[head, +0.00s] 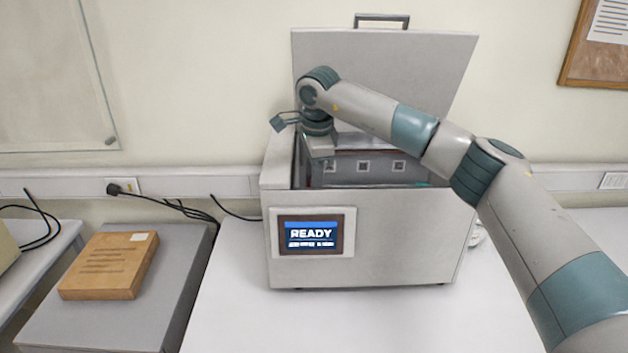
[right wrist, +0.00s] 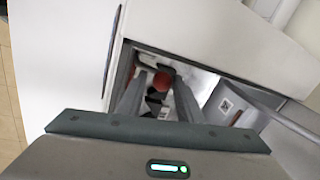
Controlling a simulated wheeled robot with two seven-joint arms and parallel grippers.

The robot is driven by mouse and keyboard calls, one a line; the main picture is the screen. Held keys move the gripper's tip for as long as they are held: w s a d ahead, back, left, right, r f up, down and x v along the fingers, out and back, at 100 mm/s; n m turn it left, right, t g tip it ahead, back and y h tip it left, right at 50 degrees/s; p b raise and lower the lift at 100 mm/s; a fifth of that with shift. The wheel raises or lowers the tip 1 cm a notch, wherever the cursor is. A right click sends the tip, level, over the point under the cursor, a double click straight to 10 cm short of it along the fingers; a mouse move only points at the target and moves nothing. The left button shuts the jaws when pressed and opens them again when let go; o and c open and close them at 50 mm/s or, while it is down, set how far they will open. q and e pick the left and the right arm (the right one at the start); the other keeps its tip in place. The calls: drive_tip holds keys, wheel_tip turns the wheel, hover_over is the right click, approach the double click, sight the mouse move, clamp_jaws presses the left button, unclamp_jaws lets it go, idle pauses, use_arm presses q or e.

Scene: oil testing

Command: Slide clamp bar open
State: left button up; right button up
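A grey box-shaped machine (head: 375,245) stands on the white table with its lid (head: 390,80) raised. My right arm reaches over it from the right, and my right gripper (head: 322,172) points down into the open chamber at its left side. In the right wrist view, the two fingers of this gripper (right wrist: 158,95) are spread apart inside the opening. A red round knob (right wrist: 160,82), possibly part of the clamp bar, shows between the fingertips with a gap on each side. I cannot tell whether a finger touches it. The bar itself is mostly hidden. My left gripper is not in view.
The machine's screen (head: 313,235) reads READY. Its walls close in around the right gripper. Square-marked panels (head: 365,167) show inside the chamber. A brown box (head: 110,265) lies on a grey surface at the left. The table front is clear.

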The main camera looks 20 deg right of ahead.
drive_tip(key=shift+o, duration=0.5)
drive_tip(key=shift+s+a+r, duration=0.1)
drive_tip(key=shift+s, duration=0.05)
drive_tip(key=shift+r+b, duration=0.35)
drive_tip(key=shift+r, duration=0.15)
drive_tip(key=s+r+b, duration=0.3)
drive_tip(key=r+b, duration=0.2)
drive_tip(key=r, duration=1.1)
